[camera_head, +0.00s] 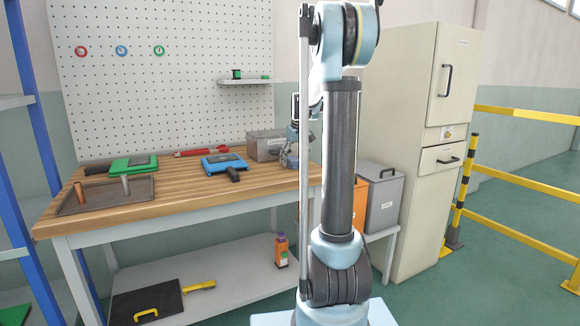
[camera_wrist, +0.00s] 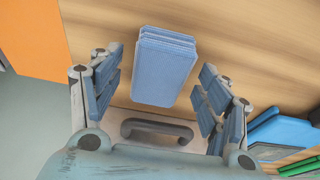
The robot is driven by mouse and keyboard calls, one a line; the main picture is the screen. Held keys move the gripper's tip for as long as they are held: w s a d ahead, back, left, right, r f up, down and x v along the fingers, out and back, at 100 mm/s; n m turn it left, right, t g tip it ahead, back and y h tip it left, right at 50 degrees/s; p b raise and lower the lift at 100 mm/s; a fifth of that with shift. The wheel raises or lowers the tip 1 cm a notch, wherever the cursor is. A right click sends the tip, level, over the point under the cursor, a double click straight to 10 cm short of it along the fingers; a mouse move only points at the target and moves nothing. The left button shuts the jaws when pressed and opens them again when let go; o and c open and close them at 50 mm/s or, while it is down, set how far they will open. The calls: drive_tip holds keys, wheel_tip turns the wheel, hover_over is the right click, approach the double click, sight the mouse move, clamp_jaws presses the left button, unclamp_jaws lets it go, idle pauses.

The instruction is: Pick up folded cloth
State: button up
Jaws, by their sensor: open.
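The folded cloth (camera_wrist: 163,65) is a light blue, layered stack on the wooden bench top (camera_wrist: 215,25) in the wrist view. My gripper (camera_wrist: 160,82) is open, with one blue-padded finger to the left of the cloth and one to the right. Gaps show between the fingers and the cloth; I cannot tell the height above the bench. In the head view my gripper (camera_head: 290,152) is over the right end of the workbench (camera_head: 185,190), beside the grey metal box. The cloth cannot be made out there, where my arm blocks part of the view.
The grey metal box (camera_head: 265,144) stands close to my gripper. A dark handle (camera_wrist: 157,130) shows between the fingers in the wrist view. An orange bin (camera_head: 359,205) stands at right.

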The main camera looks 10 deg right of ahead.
sight(294, 159)
drive_tip(key=c, duration=1.2)
wheel_tip(294, 159, up, 10)
drive_tip(key=shift+r, duration=0.25)
drive_tip(key=o, duration=0.4)
drive_tip(key=shift+c, duration=1.2)
